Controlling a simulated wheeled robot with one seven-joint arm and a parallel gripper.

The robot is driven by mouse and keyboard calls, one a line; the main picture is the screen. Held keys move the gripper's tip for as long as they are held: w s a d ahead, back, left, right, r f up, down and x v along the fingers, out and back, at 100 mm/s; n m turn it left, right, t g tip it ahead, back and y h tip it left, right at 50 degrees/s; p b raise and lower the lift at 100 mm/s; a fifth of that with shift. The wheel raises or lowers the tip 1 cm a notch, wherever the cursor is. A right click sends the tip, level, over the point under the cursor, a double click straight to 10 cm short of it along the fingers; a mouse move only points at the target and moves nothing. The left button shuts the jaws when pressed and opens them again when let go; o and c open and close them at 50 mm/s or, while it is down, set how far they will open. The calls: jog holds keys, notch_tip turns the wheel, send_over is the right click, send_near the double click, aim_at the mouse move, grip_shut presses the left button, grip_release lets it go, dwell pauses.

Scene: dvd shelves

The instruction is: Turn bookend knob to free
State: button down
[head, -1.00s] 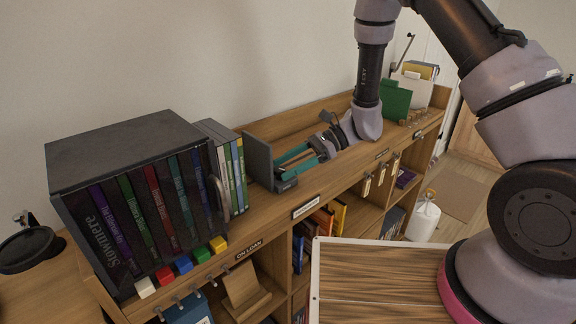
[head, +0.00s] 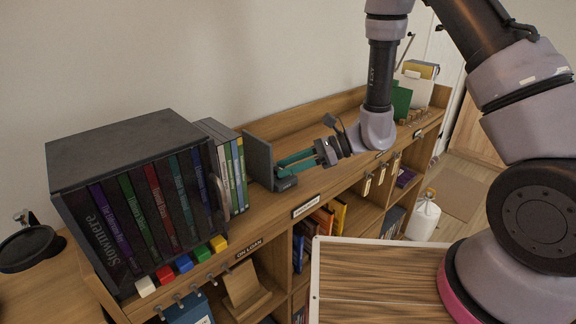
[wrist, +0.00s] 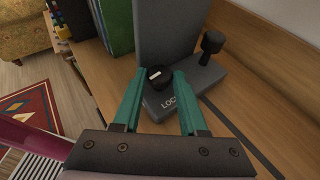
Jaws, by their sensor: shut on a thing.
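The dark grey bookend (head: 259,158) stands upright on the shelf top; in the wrist view its plate (wrist: 166,38) rises behind its base. A round black knob (wrist: 155,76) with a short white mark sits on the base. My gripper (wrist: 160,77) has its two teal fingers on either side of the knob and is shut on it. Partly covered lettering starting "LOC" shows on the base in front of the knob. No "free" lettering is visible. In the head view my gripper (head: 283,166) reaches the bookend base from the right, and the knob is hidden.
A second black knob on a stem (wrist: 211,44) rises from the base's right side. Several cases (head: 232,170) and a black disc box (head: 135,190) stand left of the bookend. The shelf top right of the bookend is mostly clear, with a dark slot along it.

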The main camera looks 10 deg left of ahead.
jog(key=shift+c, duration=2.3)
grip_release()
jog(key=v, duration=1)
jog(key=shift+w+d+r, duration=0.1)
jog(key=shift+d+r, duration=0.05)
jog(key=shift+d, duration=0.2)
